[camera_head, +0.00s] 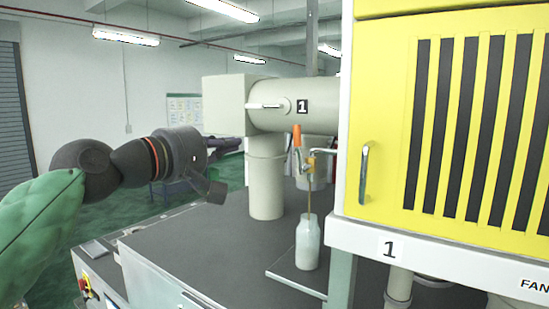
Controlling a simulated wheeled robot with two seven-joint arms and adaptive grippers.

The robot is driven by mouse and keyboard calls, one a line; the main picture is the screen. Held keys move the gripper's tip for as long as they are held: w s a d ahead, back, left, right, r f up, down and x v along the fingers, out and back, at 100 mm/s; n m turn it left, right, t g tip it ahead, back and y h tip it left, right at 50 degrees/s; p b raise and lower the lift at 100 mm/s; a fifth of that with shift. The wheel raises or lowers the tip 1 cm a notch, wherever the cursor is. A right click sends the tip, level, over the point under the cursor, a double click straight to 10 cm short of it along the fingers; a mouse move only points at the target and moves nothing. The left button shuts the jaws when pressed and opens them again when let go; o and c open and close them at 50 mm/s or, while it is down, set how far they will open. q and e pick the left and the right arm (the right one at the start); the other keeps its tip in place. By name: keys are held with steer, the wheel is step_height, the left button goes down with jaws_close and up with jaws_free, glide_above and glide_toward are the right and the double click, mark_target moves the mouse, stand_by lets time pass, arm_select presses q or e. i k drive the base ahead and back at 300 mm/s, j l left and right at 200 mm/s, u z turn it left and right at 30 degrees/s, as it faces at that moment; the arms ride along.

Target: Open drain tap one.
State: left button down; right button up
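A small brass drain tap (311,161) with an upright orange handle (297,136) sits below a thick beige pipe. The pipe carries a number 1 plate (302,106). A thin brownish line, a tube or a stream, runs from the tap down to a whitish bottle (308,243) standing upright below. My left gripper (228,145) is left of the tap, beside the beige upright pipe and apart from the handle. It points right, its dark fingers seen edge-on, so its opening is unclear. I see nothing held. My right gripper is out of view.
The yellow slatted cabinet (395,130) with a metal handle (364,172) stands close on the right of the tap. A beige upright pipe (266,180) stands between my gripper and the tap. The dark bench top (200,245) is mostly clear. A white lever (265,105) is on the pipe.

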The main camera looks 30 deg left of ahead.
mark_target(297, 136)
steer(key=k+j, duration=0.1)
steer(key=k, duration=0.4)
steer(key=k+j, duration=0.1)
steer(key=k, duration=0.4)
